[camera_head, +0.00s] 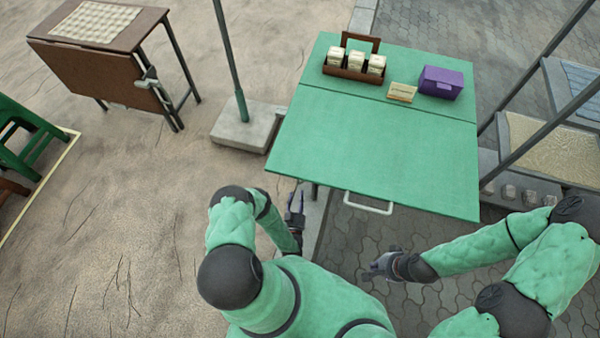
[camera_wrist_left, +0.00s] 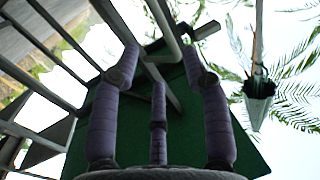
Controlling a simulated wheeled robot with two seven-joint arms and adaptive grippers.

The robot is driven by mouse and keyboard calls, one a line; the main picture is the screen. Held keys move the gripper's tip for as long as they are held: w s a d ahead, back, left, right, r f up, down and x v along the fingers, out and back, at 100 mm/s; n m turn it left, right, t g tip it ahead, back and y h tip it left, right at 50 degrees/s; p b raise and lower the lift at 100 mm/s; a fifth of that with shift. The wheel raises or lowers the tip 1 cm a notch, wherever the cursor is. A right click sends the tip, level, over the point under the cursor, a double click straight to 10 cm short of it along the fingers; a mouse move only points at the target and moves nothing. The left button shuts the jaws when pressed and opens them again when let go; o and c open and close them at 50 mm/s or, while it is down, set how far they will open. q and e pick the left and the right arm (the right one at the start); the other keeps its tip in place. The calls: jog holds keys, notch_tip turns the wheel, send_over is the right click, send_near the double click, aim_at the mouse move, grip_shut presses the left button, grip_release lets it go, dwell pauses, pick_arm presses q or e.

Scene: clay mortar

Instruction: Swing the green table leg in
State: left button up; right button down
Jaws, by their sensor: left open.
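The green table (camera_head: 390,145) has its front leaf raised level, with a pale handle (camera_head: 368,205) at its front edge. In the head view, a short piece of grey leg (camera_head: 315,190) shows below the leaf's front left; the rest is hidden. The left wrist view looks up at the dark green underside (camera_wrist_left: 243,150). A grey bar (camera_wrist_left: 163,24), apparently the leg or its brace, crosses between and beyond the fingertips. My left gripper (camera_head: 297,200) is open, just in front of the leaf's left front edge; contact cannot be told. My right gripper (camera_head: 372,270) is below the handle, apart from the table.
A wooden caddy with cream boxes (camera_head: 352,73), a cream sign (camera_head: 402,92) and a purple box (camera_head: 441,82) stand on the table's rear. A post on a concrete base (camera_head: 243,128) is at left. Metal shelving (camera_head: 540,140) is at right. A brown folding table (camera_head: 100,70) stands farther left.

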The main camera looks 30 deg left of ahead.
pick_arm(q)
jog(key=b, duration=0.3)
send_over(300, 182)
jog(key=shift+w+a, duration=0.1)
jog(key=shift+c, duration=0.3)
grip_shut()
